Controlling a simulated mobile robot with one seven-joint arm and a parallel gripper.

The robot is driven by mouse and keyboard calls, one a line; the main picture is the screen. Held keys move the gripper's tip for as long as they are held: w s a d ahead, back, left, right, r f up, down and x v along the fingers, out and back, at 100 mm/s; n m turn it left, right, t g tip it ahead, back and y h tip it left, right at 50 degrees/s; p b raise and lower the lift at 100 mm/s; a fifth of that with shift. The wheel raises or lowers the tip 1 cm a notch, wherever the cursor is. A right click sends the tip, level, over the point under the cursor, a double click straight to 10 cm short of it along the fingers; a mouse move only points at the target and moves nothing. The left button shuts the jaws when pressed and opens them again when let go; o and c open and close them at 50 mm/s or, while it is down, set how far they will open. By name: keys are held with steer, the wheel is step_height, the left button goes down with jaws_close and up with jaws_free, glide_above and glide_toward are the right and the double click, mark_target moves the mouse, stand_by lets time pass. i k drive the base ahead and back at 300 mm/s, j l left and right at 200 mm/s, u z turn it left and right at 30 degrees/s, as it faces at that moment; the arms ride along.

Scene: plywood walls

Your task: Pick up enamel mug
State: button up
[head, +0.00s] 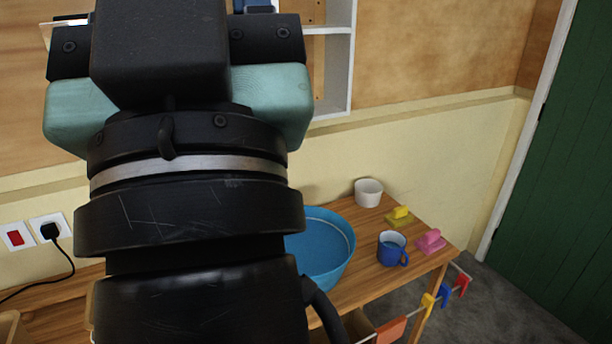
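A blue mug (390,252) with a pale rim and a handle on its right side stands upright on the wooden table, near its right end. It looks like the enamel mug. My gripper (165,50) is large and close to the camera, in the upper left of the head view. It is well apart from the mug in the picture. Its fingertips are hidden or out of frame, so I cannot see its opening or whether it holds anything.
A large blue bowl (325,252) stands left of the mug, partly hidden by my arm. A white cup (368,194), a yellow block-like item (399,218) and a pink one (430,241) are near the mug. Coloured clips hang on a front rail (408,318). A white shelf (341,75) is on the wall.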

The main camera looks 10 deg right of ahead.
mark_target(391, 244)
steer(key=i+l+z, duration=0.3)
steer(key=i+l, duration=0.25)
steer(key=l, duration=0.35)
steer(key=i+l+z, duration=0.35)
steer(key=i+l, duration=0.3)
steer(key=l, duration=0.1)
